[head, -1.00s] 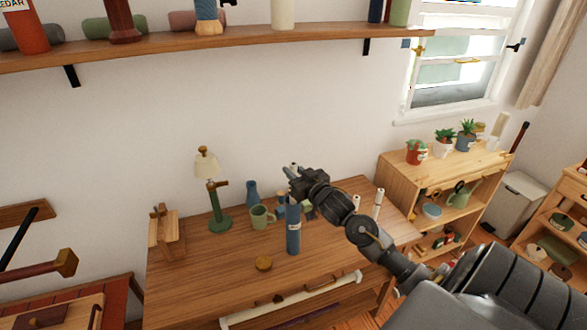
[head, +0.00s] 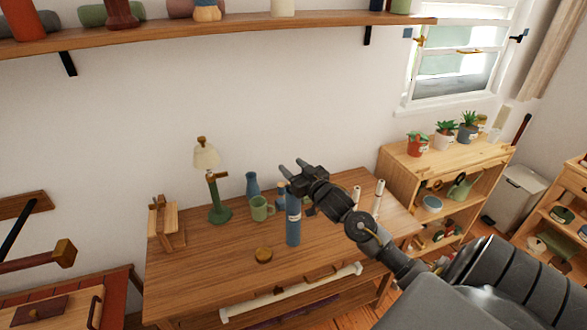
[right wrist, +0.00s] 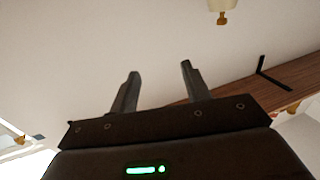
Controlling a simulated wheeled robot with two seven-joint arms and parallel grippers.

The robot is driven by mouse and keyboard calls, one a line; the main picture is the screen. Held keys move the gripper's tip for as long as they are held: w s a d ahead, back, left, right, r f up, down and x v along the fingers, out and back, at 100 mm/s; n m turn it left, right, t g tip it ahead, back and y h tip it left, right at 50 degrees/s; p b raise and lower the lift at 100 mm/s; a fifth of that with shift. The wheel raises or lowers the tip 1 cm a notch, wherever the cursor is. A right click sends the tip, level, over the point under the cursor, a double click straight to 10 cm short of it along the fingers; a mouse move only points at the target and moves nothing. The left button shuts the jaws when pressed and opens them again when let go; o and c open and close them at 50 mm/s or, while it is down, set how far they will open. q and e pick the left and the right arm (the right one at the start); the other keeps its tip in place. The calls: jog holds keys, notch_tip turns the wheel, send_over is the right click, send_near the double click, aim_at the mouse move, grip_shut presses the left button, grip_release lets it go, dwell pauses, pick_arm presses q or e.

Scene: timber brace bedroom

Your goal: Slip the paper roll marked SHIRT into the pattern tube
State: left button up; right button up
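A blue upright tube (head: 293,228) with a pale label stands on the wooden desk (head: 200,268); I take it for the pattern tube. Its label is too small to read. Two slim white paper rolls (head: 378,197) stand toward the desk's right side, partly behind my right arm; I cannot read SHIRT on either. My right gripper (head: 291,167) is raised just above and behind the tube's top in the head view. Its two fingers are apart, and the right wrist view (right wrist: 158,85) shows nothing between them. The tube's mouth and anything inside are not clear. My left gripper is out of view.
A round brown lid (head: 263,255) lies left of the tube. A green mug (head: 261,209), blue vase (head: 252,185) and green lamp (head: 219,212) stand behind it. A wooden stand (head: 165,225) is at the left. The desk's front left is clear.

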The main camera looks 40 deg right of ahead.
jog(key=s+a+b, duration=0.1)
jog(key=s+b, duration=0.2)
jog(key=s, duration=0.7)
jog(key=shift+s, duration=0.35)
dwell(0.4)
